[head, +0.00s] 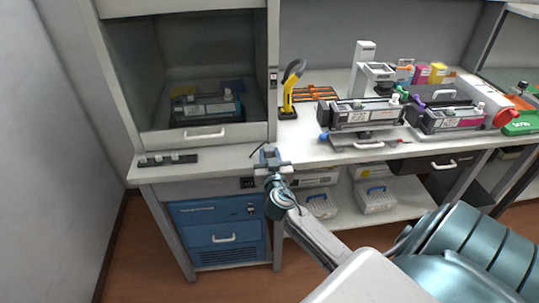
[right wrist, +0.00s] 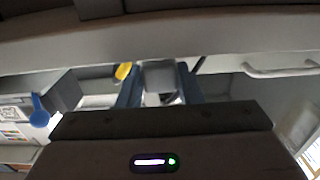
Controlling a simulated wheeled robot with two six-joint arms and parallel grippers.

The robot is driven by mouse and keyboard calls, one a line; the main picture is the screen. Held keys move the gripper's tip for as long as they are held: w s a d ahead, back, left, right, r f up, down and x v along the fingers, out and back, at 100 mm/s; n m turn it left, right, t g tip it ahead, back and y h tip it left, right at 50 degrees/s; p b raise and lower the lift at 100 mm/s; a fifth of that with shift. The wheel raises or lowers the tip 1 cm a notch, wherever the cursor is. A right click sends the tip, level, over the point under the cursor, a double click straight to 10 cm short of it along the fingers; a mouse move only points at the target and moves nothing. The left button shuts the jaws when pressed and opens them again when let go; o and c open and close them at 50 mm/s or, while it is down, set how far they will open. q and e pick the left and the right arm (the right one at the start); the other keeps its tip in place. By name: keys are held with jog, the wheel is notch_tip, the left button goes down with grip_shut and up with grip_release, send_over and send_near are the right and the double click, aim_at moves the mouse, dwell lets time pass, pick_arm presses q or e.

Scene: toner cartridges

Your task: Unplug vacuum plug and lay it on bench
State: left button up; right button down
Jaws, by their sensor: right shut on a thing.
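My right gripper (head: 268,158) is at the front edge of the bench (head: 215,160), below the hood's right post. In the right wrist view its two blue fingers (right wrist: 160,88) are shut on a grey block, which I take to be the vacuum plug (right wrist: 158,76). A thin dark cord (head: 257,150) shows beside the gripper in the head view. A small dark socket panel (head: 247,182) is on the bench front, just left of and below the gripper. The gripper hides most of the plug, and I cannot tell whether it touches the bench. My left gripper is not in view.
A black strip (head: 168,158) lies on the bench at left. A hood (head: 190,70) with a cartridge inside stands behind it. A yellow-handled tool (head: 291,88) and printer cartridges (head: 362,114) stand to the right. The bench between strip and gripper is clear. A blue cabinet (head: 220,230) is below.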

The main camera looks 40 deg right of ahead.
jog(key=shift+f, duration=0.4)
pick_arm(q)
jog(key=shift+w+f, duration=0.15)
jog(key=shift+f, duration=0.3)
pick_arm(e)
jog(key=c, duration=0.9)
grip_release()
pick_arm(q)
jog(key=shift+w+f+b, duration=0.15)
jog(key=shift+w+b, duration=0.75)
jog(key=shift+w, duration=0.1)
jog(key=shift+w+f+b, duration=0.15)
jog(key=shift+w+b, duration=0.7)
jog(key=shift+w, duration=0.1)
pick_arm(e)
jog(key=shift+v, duration=5.4)
